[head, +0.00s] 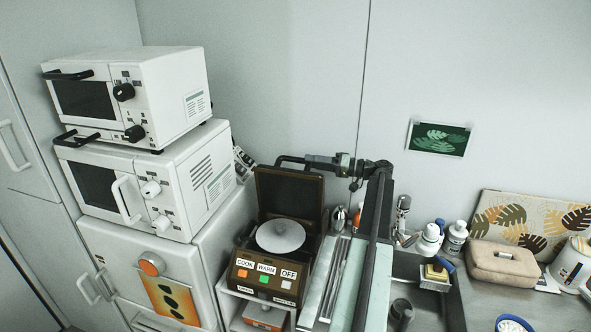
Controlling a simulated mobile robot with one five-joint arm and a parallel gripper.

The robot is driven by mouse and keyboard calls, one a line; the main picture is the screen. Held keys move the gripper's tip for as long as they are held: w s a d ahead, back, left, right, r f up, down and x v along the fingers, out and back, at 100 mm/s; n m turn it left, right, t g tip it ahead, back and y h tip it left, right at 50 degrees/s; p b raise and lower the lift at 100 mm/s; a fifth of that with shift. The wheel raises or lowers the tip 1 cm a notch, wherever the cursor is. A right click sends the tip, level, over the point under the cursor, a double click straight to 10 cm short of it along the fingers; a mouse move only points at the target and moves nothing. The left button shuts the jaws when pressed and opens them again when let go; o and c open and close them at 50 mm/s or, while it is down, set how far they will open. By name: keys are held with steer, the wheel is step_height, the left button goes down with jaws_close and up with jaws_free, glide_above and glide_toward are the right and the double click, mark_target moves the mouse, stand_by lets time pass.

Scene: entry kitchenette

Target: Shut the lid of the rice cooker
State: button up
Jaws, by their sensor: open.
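The rice cooker is a brown box with a front panel (262,278) marked COOK, WARM and OFF. It sits on a white shelf unit in the middle of the head view. Its lid (288,192) stands open, roughly upright at the back. A pale round disc (281,236) shows in the cooker's opening. My arm reaches up on the right of the cooker and bends left at the far end. My gripper (284,161) is open, at the top edge of the lid. It looks small and dark there, and I cannot tell whether it touches the lid.
Two stacked white ovens (185,98) (205,185) stand left of the cooker on a white cabinet (205,262). A sink (445,305), bottles (455,238) and a beige pouch (503,262) are to the right. The wall is close behind the lid.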

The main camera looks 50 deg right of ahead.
mark_target(283, 159)
steer(key=x, duration=0.8)
steer(key=shift+a, duration=0.2)
steer(key=shift+s, duration=0.15)
jaws_close()
steer(key=shift+a+f, duration=0.1)
stand_by(0.9)
